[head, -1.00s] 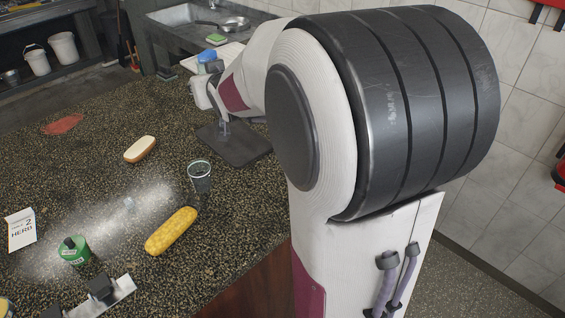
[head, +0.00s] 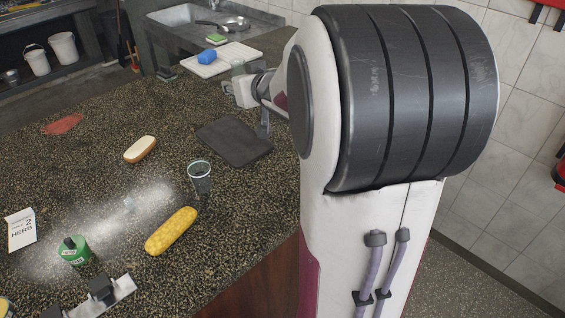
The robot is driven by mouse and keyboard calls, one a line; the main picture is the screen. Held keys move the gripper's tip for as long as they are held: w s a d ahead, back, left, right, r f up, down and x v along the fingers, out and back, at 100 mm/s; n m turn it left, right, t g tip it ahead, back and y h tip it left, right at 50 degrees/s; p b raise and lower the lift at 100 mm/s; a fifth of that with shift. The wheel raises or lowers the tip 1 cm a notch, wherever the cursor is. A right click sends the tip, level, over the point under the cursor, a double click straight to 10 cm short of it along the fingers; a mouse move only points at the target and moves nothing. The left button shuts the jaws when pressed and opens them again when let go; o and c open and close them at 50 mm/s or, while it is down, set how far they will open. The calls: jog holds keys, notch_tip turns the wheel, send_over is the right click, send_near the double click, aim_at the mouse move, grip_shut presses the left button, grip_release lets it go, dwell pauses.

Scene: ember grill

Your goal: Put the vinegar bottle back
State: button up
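I cannot pick out a vinegar bottle for certain in the head view. My gripper (head: 264,124) is mostly hidden by my arm, near the right edge of the dark board (head: 232,143). Its fingers are too small to show whether they are open or hold anything.
On the speckled counter (head: 110,175) are a clear cup (head: 199,177), a corn cob (head: 171,231), a bun (head: 140,149) and a HERB card (head: 21,230).

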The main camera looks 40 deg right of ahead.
jog(key=s+d+f, duration=0.7)
jog(key=f, duration=0.2)
jog(key=shift+s+d, duration=0.15)
dwell(0.4)
jog(key=shift+f, duration=0.2)
jog(key=shift+f, duration=2.85)
jog(key=shift+f, duration=2.05)
jog(key=shift+f, duration=0.2)
